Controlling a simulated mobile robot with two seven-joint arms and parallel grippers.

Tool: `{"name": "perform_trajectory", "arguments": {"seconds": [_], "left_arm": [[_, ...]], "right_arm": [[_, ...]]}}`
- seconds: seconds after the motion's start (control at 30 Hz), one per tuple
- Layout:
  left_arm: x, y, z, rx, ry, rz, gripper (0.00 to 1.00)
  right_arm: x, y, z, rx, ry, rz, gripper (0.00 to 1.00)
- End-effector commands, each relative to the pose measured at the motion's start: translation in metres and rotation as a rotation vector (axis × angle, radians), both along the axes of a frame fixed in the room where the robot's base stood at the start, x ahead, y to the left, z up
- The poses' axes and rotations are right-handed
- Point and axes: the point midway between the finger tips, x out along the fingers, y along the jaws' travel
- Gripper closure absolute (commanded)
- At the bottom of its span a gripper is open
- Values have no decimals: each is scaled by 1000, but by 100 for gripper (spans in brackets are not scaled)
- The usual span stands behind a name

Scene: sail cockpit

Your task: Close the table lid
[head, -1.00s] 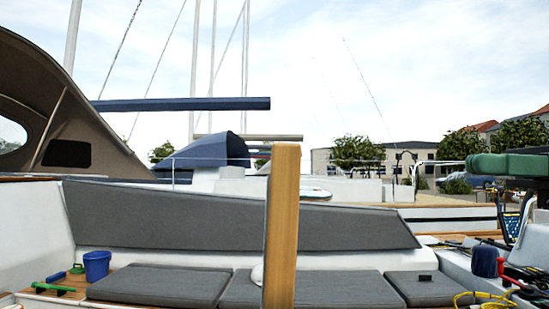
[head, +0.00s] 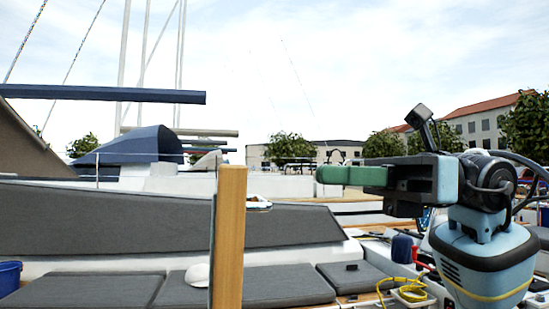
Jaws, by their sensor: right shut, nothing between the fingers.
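An upright wooden panel (head: 230,238), seen nearly edge-on, stands in the middle foreground of the head view. It looks like the raised table lid; its lower end and the table below are cut off by the frame's bottom edge. My right gripper (head: 322,174) comes in from the right with its green fingers shut and empty. The fingers point left, at about the height of the panel's top. In the picture there is a gap between the fingertips and the panel; the depth between them is hard to tell. My left gripper is not in view.
Grey seat cushions (head: 290,287) and a long grey backrest (head: 120,222) lie behind the panel. A blue bucket (head: 8,278) is at the left edge. A yellow rope (head: 388,288) and a dark blue item (head: 402,249) lie near my right arm. Open air surrounds the panel's upper part.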

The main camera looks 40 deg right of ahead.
Motion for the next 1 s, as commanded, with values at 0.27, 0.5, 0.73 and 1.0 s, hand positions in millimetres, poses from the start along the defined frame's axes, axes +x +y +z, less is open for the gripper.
{"name": "perform_trajectory", "arguments": {"seconds": [0.27,0.5,0.73,1.0], "left_arm": [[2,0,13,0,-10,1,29],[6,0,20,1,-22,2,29],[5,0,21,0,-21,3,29],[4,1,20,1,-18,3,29]], "right_arm": [[24,44,5,-1,-5,5,100],[38,64,5,0,-2,2,100],[42,69,4,-1,-1,1,100],[42,68,4,-1,1,0,100]]}}
